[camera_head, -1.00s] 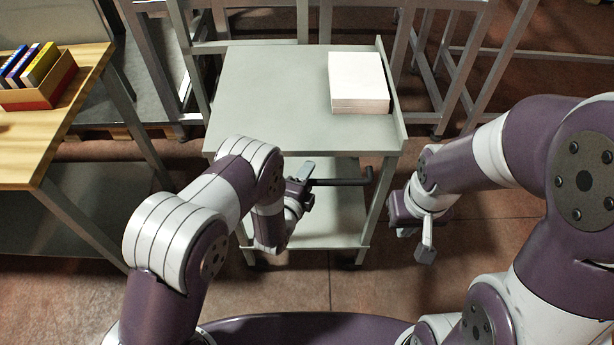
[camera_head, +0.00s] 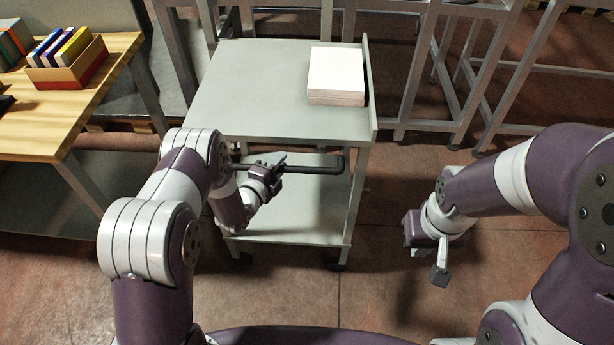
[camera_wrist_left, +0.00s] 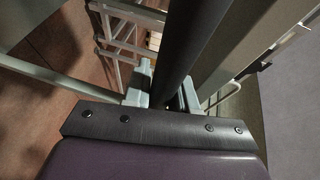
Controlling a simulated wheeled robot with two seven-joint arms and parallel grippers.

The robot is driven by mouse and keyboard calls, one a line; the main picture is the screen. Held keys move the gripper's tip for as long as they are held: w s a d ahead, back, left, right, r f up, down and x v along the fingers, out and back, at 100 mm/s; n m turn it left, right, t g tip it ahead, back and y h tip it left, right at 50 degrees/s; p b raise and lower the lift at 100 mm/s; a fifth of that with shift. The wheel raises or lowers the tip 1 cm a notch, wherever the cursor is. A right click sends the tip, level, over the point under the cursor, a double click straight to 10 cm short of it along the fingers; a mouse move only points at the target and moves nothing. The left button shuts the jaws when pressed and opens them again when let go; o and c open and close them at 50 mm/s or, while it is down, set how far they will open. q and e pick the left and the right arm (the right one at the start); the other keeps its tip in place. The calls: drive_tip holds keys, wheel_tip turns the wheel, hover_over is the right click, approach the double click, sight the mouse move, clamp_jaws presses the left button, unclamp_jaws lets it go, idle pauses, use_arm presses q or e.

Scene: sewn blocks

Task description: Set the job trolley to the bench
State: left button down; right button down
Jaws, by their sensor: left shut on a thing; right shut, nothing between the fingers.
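The job trolley (camera_head: 235,95) is grey, with a flat top, a lower shelf (camera_head: 290,205) and a dark push handle (camera_head: 325,168) on its near side. A white stack of paper or block (camera_head: 336,75) lies on its top at the right. My left gripper (camera_head: 275,165) is shut on the handle; the dark bar also passes between its fingers in the left wrist view (camera_wrist_left: 180,50). The wooden bench (camera_head: 65,115) stands left of the trolley, with a gap between them. My right gripper (camera_head: 440,272) is shut and empty, over the floor to the right of the trolley.
A box with several coloured books (camera_head: 70,65) sits on the bench. Grey metal frames (camera_head: 455,70) stand behind and to the right of the trolley. The brown floor (camera_head: 390,310) is clear at the front right.

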use_arm(q)
drive_tip(key=a+b, duration=0.7)
drive_tip(key=a, duration=2)
drive_tip(key=shift+a+b, duration=0.3)
drive_tip(key=shift+b, duration=0.05)
drive_tip(key=c, duration=1)
unclamp_jaws()
drive_tip(key=shift+s, duration=0.1)
drive_tip(key=v, duration=1.2)
drive_tip(key=shift+s+a+r, duration=0.1)
drive_tip(key=shift+s+a, duration=0.05)
drive_tip(key=shift+s, duration=0.1)
